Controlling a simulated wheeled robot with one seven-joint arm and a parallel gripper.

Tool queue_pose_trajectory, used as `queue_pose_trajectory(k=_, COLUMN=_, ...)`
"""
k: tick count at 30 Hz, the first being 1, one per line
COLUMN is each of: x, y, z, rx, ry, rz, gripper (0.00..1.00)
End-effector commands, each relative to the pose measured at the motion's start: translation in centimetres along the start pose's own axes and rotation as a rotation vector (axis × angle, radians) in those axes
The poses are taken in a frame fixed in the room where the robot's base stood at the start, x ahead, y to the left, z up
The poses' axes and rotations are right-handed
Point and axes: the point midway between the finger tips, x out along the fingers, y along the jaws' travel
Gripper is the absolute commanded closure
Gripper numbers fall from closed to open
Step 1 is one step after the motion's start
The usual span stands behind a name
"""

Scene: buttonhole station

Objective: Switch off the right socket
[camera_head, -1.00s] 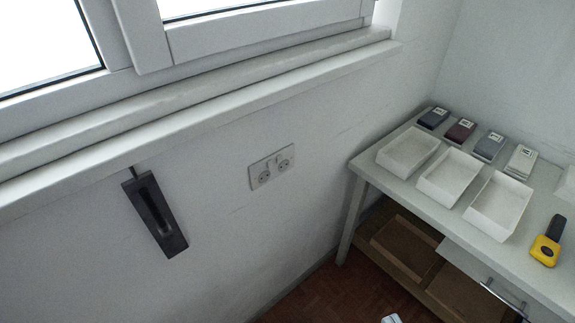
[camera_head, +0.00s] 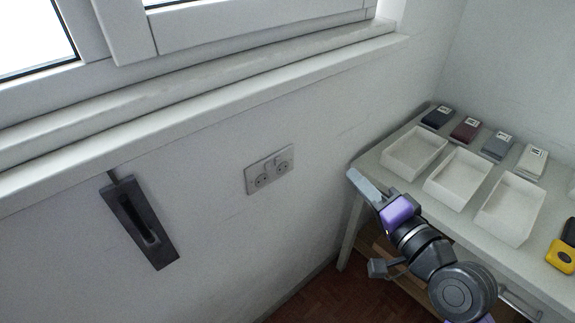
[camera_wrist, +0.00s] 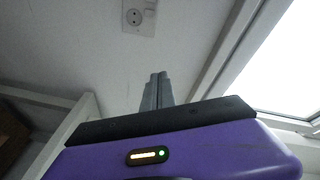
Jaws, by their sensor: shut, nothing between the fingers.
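A white double socket plate (camera_head: 269,171) is on the wall below the window sill, with two round outlets side by side. Its right socket (camera_head: 283,167) is the one nearer the table; the small switches are too small to read. Part of the plate, with one round outlet, shows at the top of the wrist view (camera_wrist: 139,16). My gripper (camera_head: 354,175) is to the right of the plate and apart from it, in front of the table's left corner. Its fingers are together and empty, and also show in the wrist view (camera_wrist: 158,78).
A dark grey holder (camera_head: 139,222) hangs on the wall at left. The table (camera_head: 372,160) at right bears white trays (camera_head: 414,153), several small boxes (camera_head: 466,130) and a yellow-black tool (camera_head: 563,252). The sill (camera_head: 200,132) juts out above the socket. The wall around the socket is clear.

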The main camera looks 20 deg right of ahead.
Motion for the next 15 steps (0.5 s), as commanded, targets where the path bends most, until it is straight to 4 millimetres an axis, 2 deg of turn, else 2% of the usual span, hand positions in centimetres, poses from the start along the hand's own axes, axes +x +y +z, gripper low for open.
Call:
queue_pose_trajectory(k=1, x=0.8, y=-0.5, z=0.4, rx=0.079, ry=-0.049, rz=-0.008, gripper=1.00)
queue_pose_trajectory(k=3, x=1.0, y=-0.6, z=1.7, rx=0.182, ry=-0.126, rz=0.004, gripper=1.00)
queue_pose_trajectory(k=6, x=0.6, y=0.1, z=4.0, rx=0.299, ry=-0.223, rz=0.043, gripper=1.00)
queue_pose_trajectory(k=9, x=0.2, y=0.4, z=5.5, rx=0.370, ry=-0.279, rz=0.071, gripper=1.00)
queue_pose_trajectory(k=15, x=0.1, y=0.6, z=5.9, rx=0.405, ry=-0.291, rz=0.087, gripper=1.00)
